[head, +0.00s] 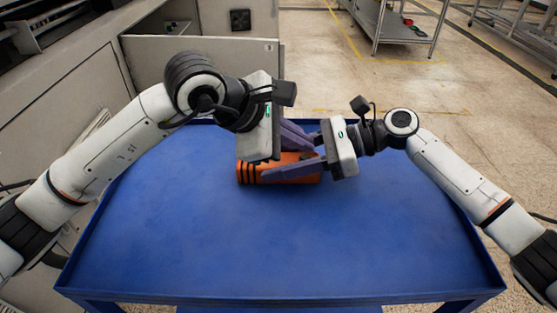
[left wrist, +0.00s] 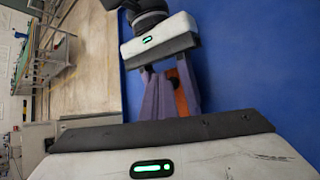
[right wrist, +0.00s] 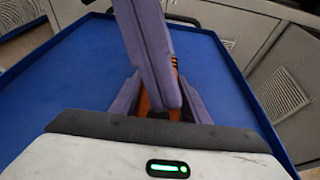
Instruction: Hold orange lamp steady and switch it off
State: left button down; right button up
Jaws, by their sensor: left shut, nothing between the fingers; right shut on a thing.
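The orange lamp (head: 308,178), a cylinder with black bands at its left end, lies on its side on the blue table top. My right gripper (head: 272,170) reaches in from the right and is shut on the lamp, one purple finger along its near side. My left gripper (head: 308,138) is shut and empty, its fingers just above and behind the lamp. In the right wrist view, the left fingers (right wrist: 150,55) cross over the lamp (right wrist: 145,104) between the right fingers. The lamp also shows partly in the left wrist view (left wrist: 181,102).
The blue table (head: 250,250) is bare around the lamp, with wide free room in front. Grey cabinets (head: 205,60) stand behind at the left. A metal trolley (head: 395,25) stands further back on the floor at the right. The two grippers are very close together.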

pick_arm(q)
jog(key=shift+r, duration=2.9)
pick_arm(e)
jog(key=o, duration=1.3)
jog(key=shift+d, duration=0.1)
